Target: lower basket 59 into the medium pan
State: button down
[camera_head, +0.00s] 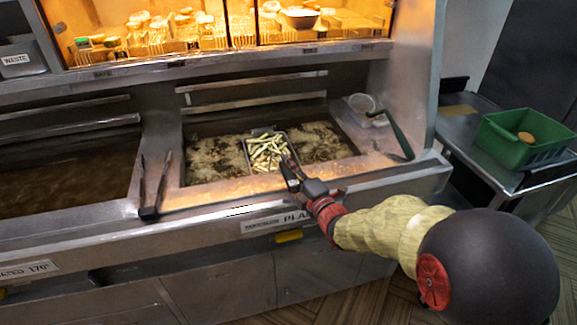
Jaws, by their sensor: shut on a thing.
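A basket of pale chips (266,152) sits in the medium pan (205,182), with bubbling oil on both sides of it. I take it for basket 59, but no number on it can be read. My gripper (291,172) is at the basket's near side, over the pan's front edge, and is shut on the basket's handle end. The jaws hide most of the handle. How deep the basket's lower part sits in the oil cannot be seen.
Tongs (152,190) lie on the divider at left, beside another oil pan (60,178). A green-handled strainer (390,128) lies at the right end. A lit food display (210,35) stands behind. A green crate (525,140) sits on a side table.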

jog(key=c, duration=1.6)
grip_release()
